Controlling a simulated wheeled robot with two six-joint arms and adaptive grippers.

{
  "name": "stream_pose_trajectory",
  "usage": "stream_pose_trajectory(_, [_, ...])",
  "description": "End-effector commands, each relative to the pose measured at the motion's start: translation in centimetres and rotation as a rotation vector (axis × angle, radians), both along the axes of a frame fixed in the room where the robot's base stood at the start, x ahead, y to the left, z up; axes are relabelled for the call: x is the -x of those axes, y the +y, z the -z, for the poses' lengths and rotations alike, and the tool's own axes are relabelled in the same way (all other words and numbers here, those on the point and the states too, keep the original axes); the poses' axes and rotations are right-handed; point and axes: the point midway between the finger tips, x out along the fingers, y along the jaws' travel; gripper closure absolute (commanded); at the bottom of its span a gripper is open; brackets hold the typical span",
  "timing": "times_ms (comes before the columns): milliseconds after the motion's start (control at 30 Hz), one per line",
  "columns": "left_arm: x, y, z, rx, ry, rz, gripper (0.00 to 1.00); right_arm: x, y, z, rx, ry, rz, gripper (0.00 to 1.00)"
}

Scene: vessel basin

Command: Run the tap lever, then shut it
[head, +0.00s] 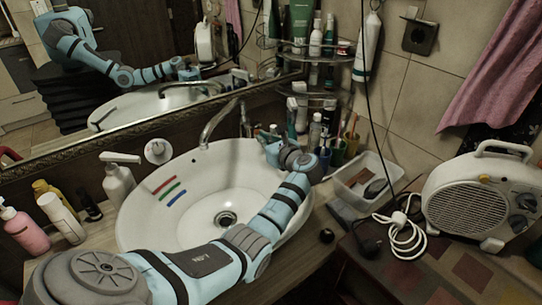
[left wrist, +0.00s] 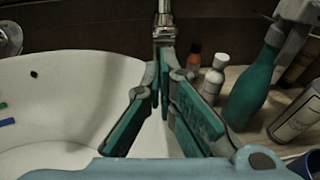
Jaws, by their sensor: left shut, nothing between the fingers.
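The chrome tap (head: 216,122) rises at the back of the white basin (head: 140,225), its curved spout over the bowl. A slim upright part of it, perhaps the lever (head: 243,118), stands to the right of the spout. No water stream is visible. My left arm crosses the basin from the lower left. My left gripper (head: 264,136) is at the back right rim, close to the tap. In the left wrist view, my left gripper (left wrist: 163,75) is shut and empty, its tips just in front of the chrome tap part (left wrist: 164,25); whether they touch it is unclear. My right gripper is out of view.
A teal bottle (left wrist: 254,85) and small bottles stand close right of the gripper. A corner shelf (head: 312,95), a clear tray (head: 362,180) and a fan heater (head: 480,200) are at right. A soap dispenser (head: 118,180) stands left. A mirror (head: 120,75) backs the counter.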

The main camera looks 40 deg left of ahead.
Motion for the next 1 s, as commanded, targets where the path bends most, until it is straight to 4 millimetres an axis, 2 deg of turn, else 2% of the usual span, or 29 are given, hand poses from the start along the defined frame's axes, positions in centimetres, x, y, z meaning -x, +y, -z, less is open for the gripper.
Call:
stream_pose_trajectory(33, [-0.2, 0.5, 0.6, -0.001, -0.002, 0.000, 1.00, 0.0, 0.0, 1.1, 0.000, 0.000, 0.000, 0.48])
stream_pose_trajectory(100, [-0.4, 0.9, 0.5, 0.001, -0.002, 0.000, 1.00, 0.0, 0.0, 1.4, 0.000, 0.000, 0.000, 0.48])
stream_pose_trajectory(467, [-0.5, 1.2, 0.0, 0.001, -0.002, 0.000, 1.00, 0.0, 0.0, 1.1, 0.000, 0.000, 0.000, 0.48])
stream_pose_trajectory(567, [-0.5, 1.2, -0.5, 0.010, 0.003, 0.000, 1.00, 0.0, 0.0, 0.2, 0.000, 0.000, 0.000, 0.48])
stream_pose_trajectory(800, [-0.5, 1.7, -2.3, 0.073, 0.028, 0.000, 1.00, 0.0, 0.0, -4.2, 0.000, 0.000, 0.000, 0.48])
stream_pose_trajectory(1000, [-0.5, 1.8, -1.6, 0.085, 0.032, -0.001, 1.00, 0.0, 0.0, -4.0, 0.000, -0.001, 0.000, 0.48])
